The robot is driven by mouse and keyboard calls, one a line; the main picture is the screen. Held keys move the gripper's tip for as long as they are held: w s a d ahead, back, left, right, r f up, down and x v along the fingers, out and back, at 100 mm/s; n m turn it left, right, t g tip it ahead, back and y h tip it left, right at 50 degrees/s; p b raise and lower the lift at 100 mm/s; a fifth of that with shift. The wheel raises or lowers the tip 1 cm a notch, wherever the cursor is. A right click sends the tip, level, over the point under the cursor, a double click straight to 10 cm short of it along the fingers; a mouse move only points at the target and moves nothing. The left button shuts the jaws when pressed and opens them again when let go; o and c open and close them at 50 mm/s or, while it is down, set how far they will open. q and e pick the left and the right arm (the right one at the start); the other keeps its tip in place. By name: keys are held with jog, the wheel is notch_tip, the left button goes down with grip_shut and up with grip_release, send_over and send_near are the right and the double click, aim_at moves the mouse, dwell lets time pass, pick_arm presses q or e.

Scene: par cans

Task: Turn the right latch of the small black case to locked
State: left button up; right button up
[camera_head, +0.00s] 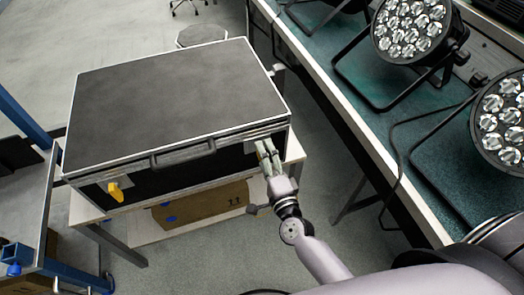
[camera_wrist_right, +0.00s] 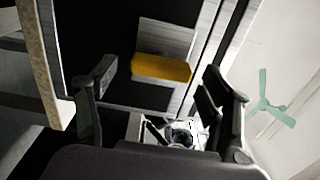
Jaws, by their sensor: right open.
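The small black case (camera_head: 175,95) with silver edges stands shut on a small table. Its left latch (camera_head: 116,191) is a yellow knob on the front. My right gripper (camera_head: 266,154) is at the right end of the front face and hides the right latch in the head view. In the right wrist view the right latch (camera_wrist_right: 161,67) is a yellow bar on a silver plate, lying across the picture between the two spread fingers. I see a gap on both sides of it; whether a finger touches the case I cannot tell. My left gripper is not in view.
The case handle (camera_head: 183,153) is mid-front. A cardboard box (camera_head: 200,207) sits on the shelf below. A long green-topped bench (camera_head: 350,105) with par cans (camera_head: 412,30) runs along the right. A blue-framed cart (camera_head: 62,262) is at the left.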

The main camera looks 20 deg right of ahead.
jog(key=s, duration=0.9)
jog(key=shift+s+d, duration=0.15)
jog(key=shift+s, duration=0.2)
jog(key=s+f+n+g+y+p, duration=0.1)
jog(key=s+f+n+g, duration=0.25)
jog(key=f, duration=0.55)
jog(key=s+f+n+g+p, duration=0.15)
jog(key=f+n, duration=0.25)
jog(key=f, duration=0.4)
jog(key=s+f+n+g+y, duration=0.1)
jog(key=s+f+n+g, duration=0.25)
jog(key=f, duration=0.55)
jog(key=s+d+f+n+g+h, duration=0.1)
jog(key=s+d+f+n+g, duration=0.1)
jog(key=s, duration=0.6)
jog(key=s+d+f+n+g+p, duration=0.1)
jog(key=s+d+f+n+g, duration=0.2)
jog(key=s+f, duration=0.4)
jog(key=s+d+f+n+g+h+p, duration=0.1)
jog(key=s+d+f+n+g, duration=0.2)
jog(key=s, duration=0.5)
notch_tip(320, 180, down, 2)
jog(key=shift+s+f+n+h, duration=0.25)
jog(key=shift+s+n+h, duration=0.05)
jog(key=shift+n, duration=0.3)
jog(key=shift+g, duration=0.25)
